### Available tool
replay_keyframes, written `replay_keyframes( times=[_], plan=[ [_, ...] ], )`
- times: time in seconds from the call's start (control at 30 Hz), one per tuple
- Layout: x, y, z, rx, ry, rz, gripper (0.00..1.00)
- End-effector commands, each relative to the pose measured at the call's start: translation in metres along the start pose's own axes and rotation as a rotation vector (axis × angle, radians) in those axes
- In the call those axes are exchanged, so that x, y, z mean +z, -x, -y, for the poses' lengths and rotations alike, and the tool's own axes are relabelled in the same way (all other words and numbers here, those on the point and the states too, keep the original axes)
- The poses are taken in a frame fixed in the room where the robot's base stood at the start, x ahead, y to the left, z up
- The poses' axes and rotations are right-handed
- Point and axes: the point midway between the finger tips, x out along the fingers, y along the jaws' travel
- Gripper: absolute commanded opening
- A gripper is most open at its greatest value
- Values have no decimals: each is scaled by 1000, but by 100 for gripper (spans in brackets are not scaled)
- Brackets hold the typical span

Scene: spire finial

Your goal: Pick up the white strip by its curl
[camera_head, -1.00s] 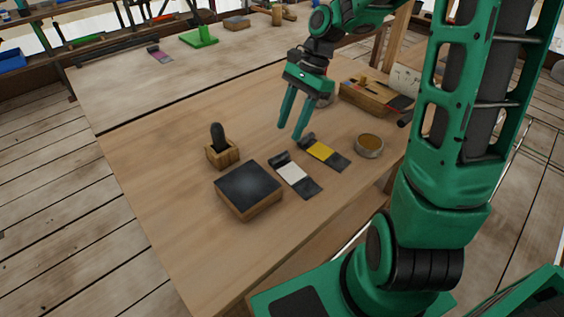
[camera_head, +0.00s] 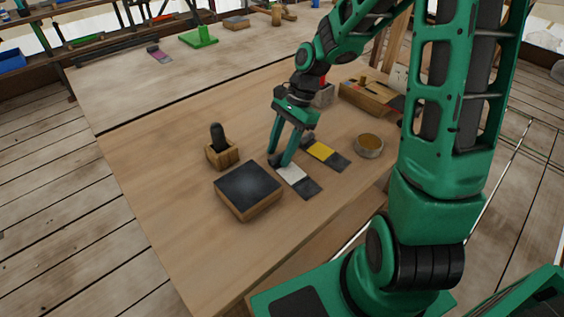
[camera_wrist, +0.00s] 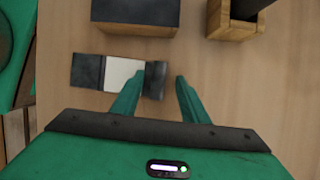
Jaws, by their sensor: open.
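The white strip (camera_head: 292,174) lies on the wooden table, with a white middle and dark ends. Its raised dark curl is at the far-left end in the head view, mostly hidden behind my fingers. In the wrist view the white strip (camera_wrist: 118,72) runs sideways, and its curl (camera_wrist: 155,78) is at the right end. My gripper (camera_head: 279,162) is open over the curl end. In the wrist view my gripper (camera_wrist: 159,78) has one fingertip over the white part and the other right of the curl. Whether the fingers touch the strip cannot be told.
A yellow strip (camera_head: 321,150) lies close on the right. A dark-topped block (camera_head: 248,189) stands close on the left. A wooden holder (camera_head: 222,155) with a dark upright piece is behind it. A round tin (camera_head: 369,146) stands at the right. The table's left part is clear.

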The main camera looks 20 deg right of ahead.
Motion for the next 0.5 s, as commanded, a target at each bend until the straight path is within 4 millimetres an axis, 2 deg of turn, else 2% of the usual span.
replay_keyframes(
  times=[0.03, 0.13, 0.2, 0.5],
  plan=[
    [0, 0, 0, 0, 0, 0, 36],
    [0, 0, 0, 0, 0, 0, 12],
    [0, 0, 0, 0, 0, 0, 0],
    [0, 1, 0, 0, 1, 0, 0]
  ],
)
